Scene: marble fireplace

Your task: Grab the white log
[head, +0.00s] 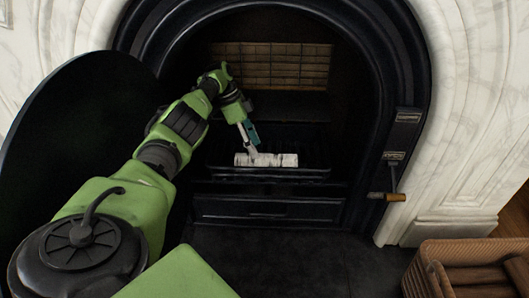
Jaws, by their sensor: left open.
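The white log (280,160) lies sideways on the dark grate (295,175) inside the fireplace. It looks like pale birch with dark marks. My left arm reaches in from the left, and my left gripper (252,149) points down at the log's left part. The gripper is open, with its fingers at or just above the log. I cannot tell whether they touch it. The fingertips are small here and partly merge with the log. My right gripper is not in view.
The black arched fireplace surround (408,75) frames the opening. A lever with a wooden handle (387,196) sticks out at its right. A wicker basket (425,262) with logs stands at the lower right. The dark hearth (310,260) in front is clear.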

